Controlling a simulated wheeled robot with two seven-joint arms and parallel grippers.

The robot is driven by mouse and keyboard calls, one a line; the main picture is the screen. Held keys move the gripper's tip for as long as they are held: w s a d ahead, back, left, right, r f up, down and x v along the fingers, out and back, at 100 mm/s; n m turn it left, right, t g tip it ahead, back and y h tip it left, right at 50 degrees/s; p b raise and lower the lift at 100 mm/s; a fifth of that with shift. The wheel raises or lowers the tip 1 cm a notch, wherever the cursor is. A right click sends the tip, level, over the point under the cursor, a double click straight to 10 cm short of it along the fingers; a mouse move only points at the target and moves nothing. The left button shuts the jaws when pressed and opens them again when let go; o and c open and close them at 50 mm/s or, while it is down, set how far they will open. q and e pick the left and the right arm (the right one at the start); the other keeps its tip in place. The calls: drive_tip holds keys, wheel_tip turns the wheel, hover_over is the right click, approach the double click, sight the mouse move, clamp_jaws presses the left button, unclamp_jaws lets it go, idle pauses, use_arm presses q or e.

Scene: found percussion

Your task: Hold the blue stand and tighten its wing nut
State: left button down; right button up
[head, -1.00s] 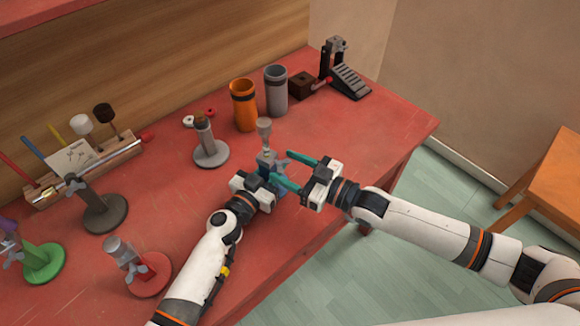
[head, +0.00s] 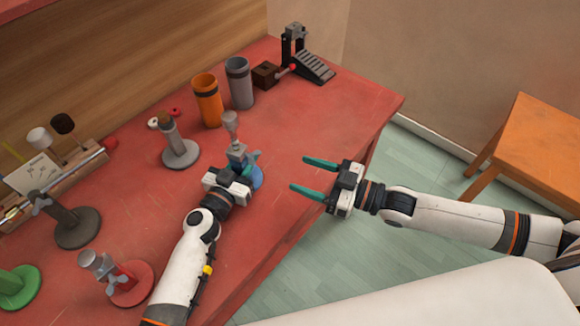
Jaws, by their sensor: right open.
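The blue stand (head: 257,179) is upright on the red table, with a blue round base, a post and a grey cup-like top (head: 230,122). A grey-blue wing nut (head: 251,157) shows at the side of its post. My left gripper (head: 238,170) is right at the post from the front left. Its fingers are hidden by its own body and the stand, so I cannot see whether they grip it. My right gripper (head: 299,174) is open and empty, to the right of the stand and apart from it, with its teal fingers pointing left near the table's front edge.
A grey stand (head: 180,153), an orange cup (head: 207,104) and a grey cup (head: 239,84) stand behind the blue stand. A red stand (head: 130,286), a dark stand (head: 77,229) and a green stand (head: 17,288) are on the left.

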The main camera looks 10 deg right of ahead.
drive_tip(key=shift+s+d, duration=0.25)
drive_tip(key=shift+d, duration=0.05)
use_arm(q)
drive_tip(key=c, duration=1)
unclamp_jaws()
